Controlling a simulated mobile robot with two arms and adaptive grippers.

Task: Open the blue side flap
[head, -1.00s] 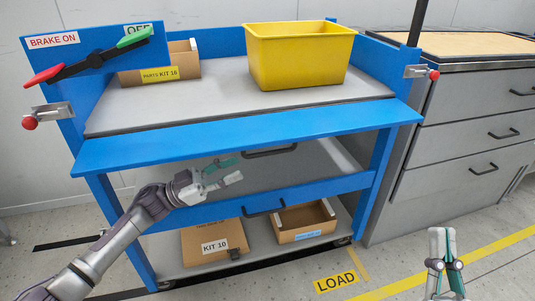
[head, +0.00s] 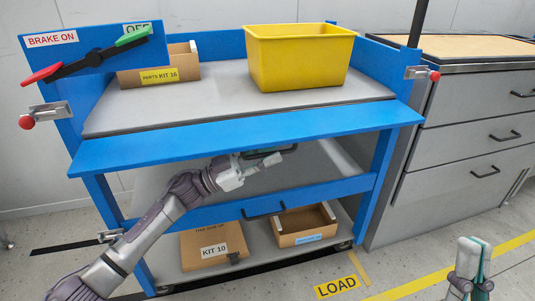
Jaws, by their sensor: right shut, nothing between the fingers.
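The blue flap (head: 200,147) runs along the front of the cart's top deck and leans outward over the shelf below. A black handle (head: 262,152) shows just under its lower edge. My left gripper (head: 262,160) is at that handle, its fingers apart; the flap's edge hides part of it, and I cannot tell whether it touches the handle. Latches with red knobs sit on the left post (head: 27,122) and right post (head: 433,75). My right gripper (head: 474,252) is shut and empty over the floor at lower right, away from the cart.
A yellow bin (head: 298,60) and a parts kit box (head: 160,75) stand on the top deck. Two cardboard boxes lie on the bottom shelf. A red and green brake lever (head: 85,57) is at upper left. Grey drawers (head: 460,130) stand close on the right.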

